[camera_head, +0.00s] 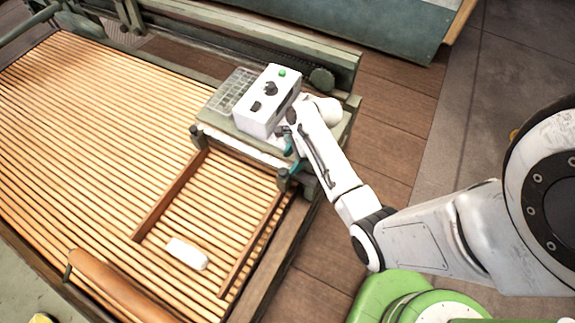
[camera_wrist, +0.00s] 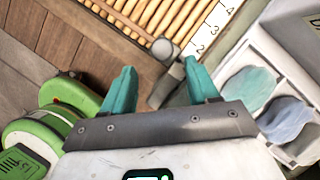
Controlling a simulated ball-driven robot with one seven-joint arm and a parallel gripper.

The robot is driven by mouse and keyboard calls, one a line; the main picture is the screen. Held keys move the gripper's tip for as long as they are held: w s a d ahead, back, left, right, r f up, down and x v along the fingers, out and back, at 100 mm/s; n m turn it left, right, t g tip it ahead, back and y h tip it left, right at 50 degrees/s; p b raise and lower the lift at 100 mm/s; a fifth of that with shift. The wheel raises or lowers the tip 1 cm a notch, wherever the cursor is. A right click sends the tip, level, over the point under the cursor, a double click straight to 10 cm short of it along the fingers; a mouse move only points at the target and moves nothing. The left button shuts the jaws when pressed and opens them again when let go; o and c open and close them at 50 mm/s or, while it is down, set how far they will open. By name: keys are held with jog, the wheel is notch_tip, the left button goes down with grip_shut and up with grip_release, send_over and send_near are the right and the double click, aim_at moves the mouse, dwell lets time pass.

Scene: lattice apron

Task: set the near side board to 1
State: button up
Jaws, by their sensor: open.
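The near side board (camera_head: 248,245) is a thin brown strip lying across the slats on the side nearest me in the head view. A dark knob (camera_head: 283,178) stands at its upper end. A grey round-capped knob (camera_wrist: 164,50) on a dark bar shows in the wrist view. A white number scale (camera_wrist: 214,28) beside it reads 4, 3 and 2; the knob is past the 2, and I cannot read a 1. My gripper (camera_head: 291,158) has its teal fingers apart; in the wrist view (camera_wrist: 159,68) the knob is just beyond and between the fingertips, not gripped.
The far side board (camera_head: 170,195) lies parallel across the slatted bed (camera_head: 90,110). A white block (camera_head: 187,253) rests between the boards. A wooden roller (camera_head: 112,287) is at the bed's lower edge. A white box with a green button (camera_head: 268,98) stands close beside my gripper.

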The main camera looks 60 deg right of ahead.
jog(key=v, duration=0.5)
dwell(0.5)
jog(key=s+a+r+n+g+h, duration=0.1)
jog(key=s+a+r+n, duration=0.2)
jog(key=n, duration=1)
jog(key=s+a+r+n+g+h, duration=0.1)
jog(key=s+a+r+n+h, duration=0.1)
jog(key=s+a+n, duration=0.7)
jog(key=a+r+n, duration=0.1)
jog(key=a+n, duration=0.3)
jog(key=shift+s+a+r, duration=0.2)
jog(key=shift+s+a, duration=0.05)
jog(key=shift+a, duration=0.1)
